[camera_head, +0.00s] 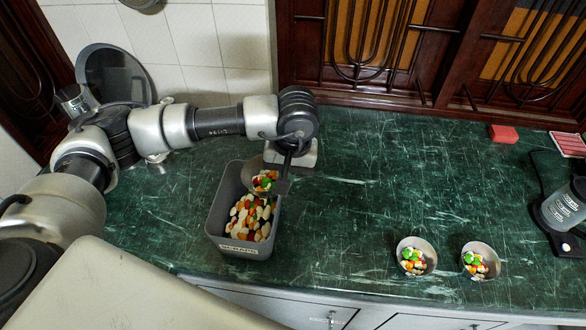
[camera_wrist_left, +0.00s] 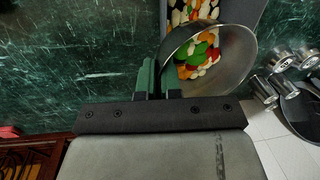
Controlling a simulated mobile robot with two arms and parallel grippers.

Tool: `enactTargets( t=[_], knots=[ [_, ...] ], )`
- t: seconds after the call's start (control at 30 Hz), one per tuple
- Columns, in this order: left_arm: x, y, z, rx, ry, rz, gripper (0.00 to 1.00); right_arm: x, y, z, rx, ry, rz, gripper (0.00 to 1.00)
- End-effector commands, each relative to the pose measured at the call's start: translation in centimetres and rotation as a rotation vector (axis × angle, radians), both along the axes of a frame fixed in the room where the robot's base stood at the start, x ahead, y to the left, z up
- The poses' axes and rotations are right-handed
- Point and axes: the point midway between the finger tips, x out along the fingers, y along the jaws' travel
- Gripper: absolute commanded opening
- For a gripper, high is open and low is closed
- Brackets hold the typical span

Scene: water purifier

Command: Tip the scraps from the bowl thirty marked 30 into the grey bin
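My left gripper (camera_head: 286,176) is shut on the rim of a grey metal bowl (camera_head: 252,170), and its fingers also show at the bowl's edge in the left wrist view (camera_wrist_left: 158,80). The bowl (camera_wrist_left: 238,65) holds colourful bean-like scraps (camera_wrist_left: 198,55). It is held, somewhat tilted, over the far end of the grey bin (camera_head: 213,213). No 30 marking is readable on it. The bin has a label on its near side and contains many similar pieces (camera_head: 250,220). My right gripper is not in view.
Two more bowls of scraps, a left one (camera_head: 427,246) and a right one (camera_head: 491,250), stand near the counter's front edge. A red block (camera_head: 503,134) lies at the back right. A labelled grey cylindrical device (camera_head: 562,208) is at far right. The middle of the green counter (camera_head: 390,180) is clear.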

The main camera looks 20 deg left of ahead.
Motion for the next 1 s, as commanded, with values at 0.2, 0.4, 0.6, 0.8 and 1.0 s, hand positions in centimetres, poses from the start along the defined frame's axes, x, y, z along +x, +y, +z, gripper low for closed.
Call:
enactTargets(
  t=[0.2, 0.4, 0.6, 0.8, 1.0],
  knots=[
    [-0.3, 0.6, 0.3, -0.093, -0.025, -0.037, 0.00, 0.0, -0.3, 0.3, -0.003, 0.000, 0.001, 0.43],
    [-0.5, 1.4, 0.6, -0.329, -0.098, -0.031, 0.00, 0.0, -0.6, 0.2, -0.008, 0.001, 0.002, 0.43],
    [-0.6, 2.0, 1.0, -0.577, -0.175, -0.028, 0.00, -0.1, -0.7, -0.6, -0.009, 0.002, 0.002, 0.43],
    [-0.8, 2.6, 0.7, -0.674, -0.206, -0.032, 0.00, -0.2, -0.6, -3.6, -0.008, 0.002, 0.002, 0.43],
    [-1.0, 3.3, 0.7, -0.769, -0.232, -0.031, 0.00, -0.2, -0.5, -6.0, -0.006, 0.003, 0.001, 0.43]
  ],
)
